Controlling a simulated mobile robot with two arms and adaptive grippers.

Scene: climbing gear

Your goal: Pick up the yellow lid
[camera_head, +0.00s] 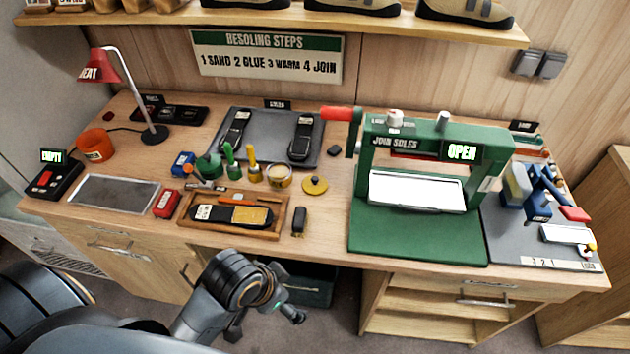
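The yellow lid (315,185) is a round flat disc with a small dark knob on top. It lies on the workbench (330,225), just right of an open pot (278,176) with a yellow rim, and left of the green press. Nothing covers it. My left arm comes in from the lower left, and its gripper (268,318) is in front of the bench edge, below and apart from the lid. The picture does not show clearly whether its fingers are open or shut. My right gripper is not in view.
A green press (420,140) marked OPEN stands right of the lid. A wooden tray (190,222) holding a sole and a small dark brush (299,221) lie nearer the front edge. Green and yellow handled tools (229,155) stand left of the pot. A grey mat (270,130) lies behind.

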